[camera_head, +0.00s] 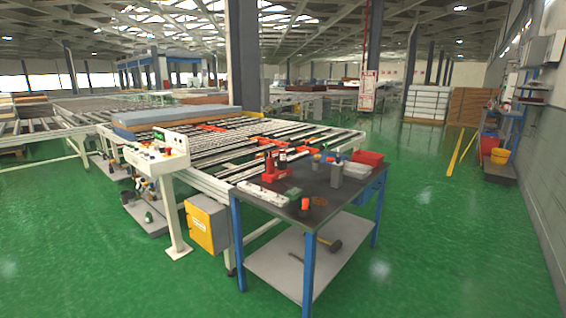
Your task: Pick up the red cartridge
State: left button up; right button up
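On the dark top of the blue-legged workbench (325,200) there are several red things. A small orange-red cylinder (305,204) stands near the bench's front corner. A red holder-like object (270,176) with dark upright parts sits towards the back left of the bench. Which of these is the red cartridge is too small to tell. Neither of my grippers shows in the head view, and nothing is held in sight.
A red bin (368,158), a grey container (336,175) and a white power strip (263,195) are also on the bench. A mallet (331,245) lies on its lower shelf. A roller conveyor (210,150) and control panel (160,155) stand behind and left.

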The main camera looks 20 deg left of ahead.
aim_at(282, 153)
jog(key=u, duration=1.7)
jog(key=i+j+u, duration=0.1)
jog(key=i+u, duration=0.4)
jog(key=i, duration=2.05)
jog(key=i+j+z, duration=0.2)
jog(key=i+z, duration=0.2)
jog(key=i, duration=0.4)
jog(key=i+j+z, duration=0.4)
jog(key=i, duration=0.35)
jog(key=i+j+z, duration=0.45)
jog(key=i+j, duration=0.25)
